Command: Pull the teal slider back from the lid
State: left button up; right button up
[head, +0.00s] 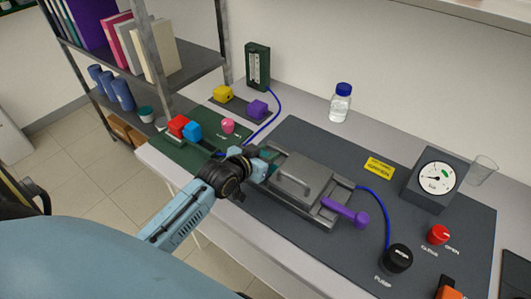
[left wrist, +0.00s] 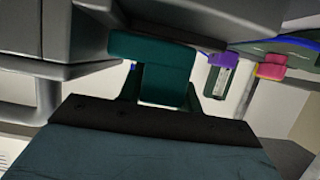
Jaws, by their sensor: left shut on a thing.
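The teal slider (head: 268,154) shows as a small patch at the left end of the metal rig, beside the grey lid (head: 300,176) with its bar handle. My left gripper (head: 260,168) reaches in from the left and is shut on the slider at that end. In the left wrist view the teal slider (left wrist: 155,52) fills the upper middle, close to my gripper; its far side is hidden. A purple lever (head: 345,212) sticks out at the rig's right end. My right gripper is not in view.
A pressure gauge (head: 437,178), a black pump knob (head: 398,257) and a red knob (head: 438,234) stand to the right. Red and blue blocks (head: 185,127) are on a green mat at the left. A blue-capped bottle (head: 341,102) stands behind.

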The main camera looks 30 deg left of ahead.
pick_arm(q)
jog(key=shift+w+a+p, duration=0.15)
jog(key=shift+a+p, duration=0.2)
jog(key=shift+a, duration=1.1)
grip_shut()
jog(key=o, duration=0.9)
grip_release()
jog(key=o, duration=0.3)
jog(key=shift+a, duration=0.1)
jog(key=v, duration=1.3)
jog(key=shift+s+r, duration=0.1)
jog(key=shift+s, duration=0.15)
jog(key=shift+d, duration=0.25)
